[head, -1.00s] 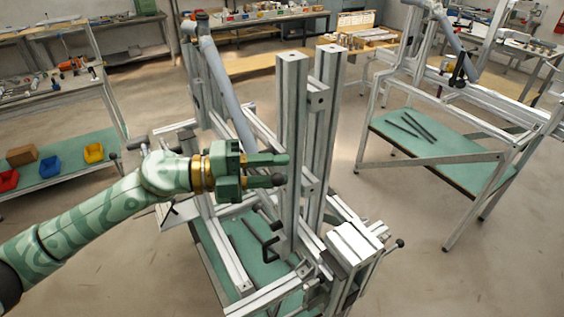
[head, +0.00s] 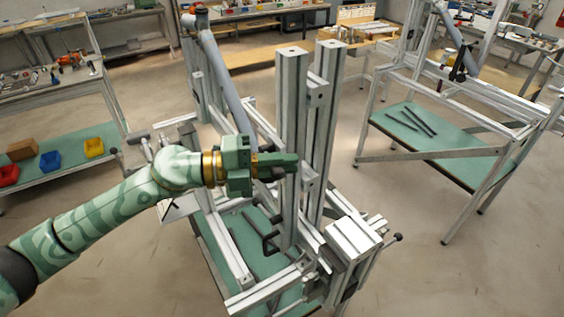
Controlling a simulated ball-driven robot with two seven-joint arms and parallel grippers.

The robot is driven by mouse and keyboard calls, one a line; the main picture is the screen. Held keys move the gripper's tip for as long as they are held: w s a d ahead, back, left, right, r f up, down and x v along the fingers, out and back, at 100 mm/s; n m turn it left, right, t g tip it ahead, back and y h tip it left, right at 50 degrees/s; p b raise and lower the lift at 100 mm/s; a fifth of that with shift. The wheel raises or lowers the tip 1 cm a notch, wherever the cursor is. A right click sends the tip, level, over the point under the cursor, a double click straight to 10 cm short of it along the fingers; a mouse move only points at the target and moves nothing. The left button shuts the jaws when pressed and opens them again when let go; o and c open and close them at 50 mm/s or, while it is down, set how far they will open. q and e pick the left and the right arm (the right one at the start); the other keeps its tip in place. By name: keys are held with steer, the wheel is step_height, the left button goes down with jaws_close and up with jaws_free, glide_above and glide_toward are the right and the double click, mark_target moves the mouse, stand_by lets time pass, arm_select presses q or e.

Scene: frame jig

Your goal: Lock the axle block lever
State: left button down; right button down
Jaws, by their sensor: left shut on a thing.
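My left gripper (head: 285,163), green with a brass-coloured wrist, reaches in from the left to the front of the twin upright posts (head: 291,130) of the frame jig. Its fingers are shut on a dark lever knob (head: 267,177), mostly hidden by the fingers. I take this as the axle block lever; its arm and the block behind it are hard to make out. My right gripper is not in view.
A light metal block (head: 354,238) with a black-knobbed handle (head: 397,237) is at the lower right of the jig. A black handle (head: 270,243) sits below the gripper. A second frame stand (head: 440,148) is at right. Open floor lies between them.

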mark_target(279, 149)
arm_select(q)
steer(key=shift+w+a+r+n+t+h+p, duration=0.15)
steer(key=shift+r+n+h+p, duration=0.25)
steer(key=shift+n+p, duration=0.55)
steer(key=shift+w+r+n+t+h+p, duration=0.1)
steer(key=shift+r+n+t+h+p, duration=0.35)
steer(key=shift+n, duration=0.8)
steer(key=shift+w+a+r+n+h+p, duration=0.1)
steer(key=shift+r+n+h+p, duration=0.15)
steer(key=shift+r+n+p, duration=0.5)
steer(key=shift+f+n, duration=0.2)
steer(key=shift+n, duration=0.25)
steer(key=c, duration=1.5)
jaws_free()
steer(key=shift+a, duration=0.1)
steer(key=b+v, duration=0.4)
steer(key=v, duration=1.2)
steer(key=shift+b, duration=0.35)
